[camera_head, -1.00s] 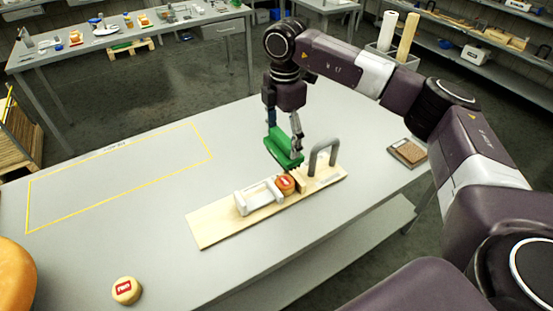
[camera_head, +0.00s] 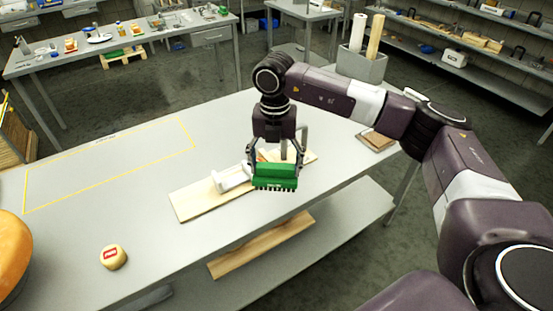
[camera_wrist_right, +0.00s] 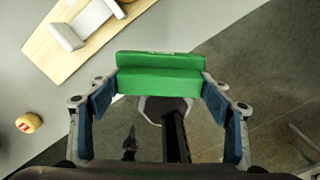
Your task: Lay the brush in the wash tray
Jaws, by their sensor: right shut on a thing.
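The green brush (camera_head: 275,177) has dark bristles on its underside. My right gripper (camera_head: 276,163) is shut on it and holds it in the air by the table's front edge, in front of the wooden board. In the right wrist view the brush (camera_wrist_right: 160,80) lies crosswise between the two fingers, with the floor behind much of it. I cannot pick out a wash tray for certain in either view. My left gripper is not in view.
A wooden board (camera_head: 192,202) on the table (camera_head: 135,210) bears a white cradle (camera_head: 235,179). A small labelled cheese (camera_head: 113,257) and a large orange wheel (camera_head: 12,260) stand at left. A flat brown-topped item (camera_head: 377,141) lies at right. The yellow-outlined area (camera_head: 110,165) is empty.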

